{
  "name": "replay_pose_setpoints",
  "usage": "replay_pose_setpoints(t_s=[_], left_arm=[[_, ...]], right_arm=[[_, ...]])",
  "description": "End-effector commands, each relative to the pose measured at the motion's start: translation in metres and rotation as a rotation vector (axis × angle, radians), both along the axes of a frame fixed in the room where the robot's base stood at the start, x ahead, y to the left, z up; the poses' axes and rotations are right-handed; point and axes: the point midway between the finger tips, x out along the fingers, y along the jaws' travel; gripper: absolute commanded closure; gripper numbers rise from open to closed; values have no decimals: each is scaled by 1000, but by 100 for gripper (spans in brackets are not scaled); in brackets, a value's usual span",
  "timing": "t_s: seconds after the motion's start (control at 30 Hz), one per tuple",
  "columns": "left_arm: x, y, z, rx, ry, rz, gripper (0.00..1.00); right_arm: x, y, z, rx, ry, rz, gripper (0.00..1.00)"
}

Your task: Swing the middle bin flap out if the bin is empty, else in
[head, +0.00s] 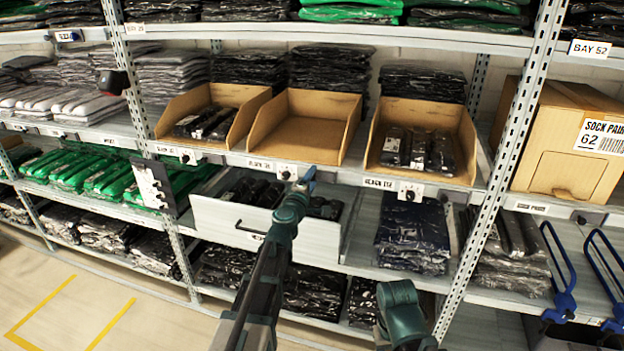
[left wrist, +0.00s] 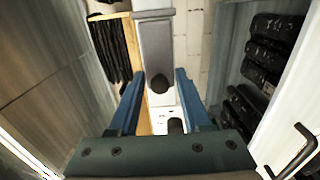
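The middle bin (head: 311,150) is an open cardboard bin on the shelf, and its visible floor is bare. Below its front, on the shelf edge, a small white flap (head: 280,172) carries a dark round knob. My left gripper (head: 309,180) is just right of this flap in the head view. In the left wrist view its two blue fingers (left wrist: 158,88) are apart with nothing clamped between them. A dark knob (left wrist: 160,83) shows beyond the fingertips. My right gripper is out of view; only a teal part of my right arm shows.
The left bin (head: 175,112) and right bin (head: 385,163) hold dark packages. A white drawer (head: 325,240) with dark packages stands out below the middle bin. A dark panel (head: 152,186) sticks out at left.

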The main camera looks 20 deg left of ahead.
Motion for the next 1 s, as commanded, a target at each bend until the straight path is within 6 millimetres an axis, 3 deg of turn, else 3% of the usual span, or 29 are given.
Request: replay_pose_setpoints(t_s=[0.03, 0.23, 1.0], left_arm=[[0, 0, 0, 0, 0, 0, 63], [0, 0, 0, 0, 0, 0, 99], [0, 0, 0, 1, 0, 0, 100]], right_arm=[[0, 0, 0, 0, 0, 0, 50], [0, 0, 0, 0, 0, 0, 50], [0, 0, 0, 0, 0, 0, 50]])
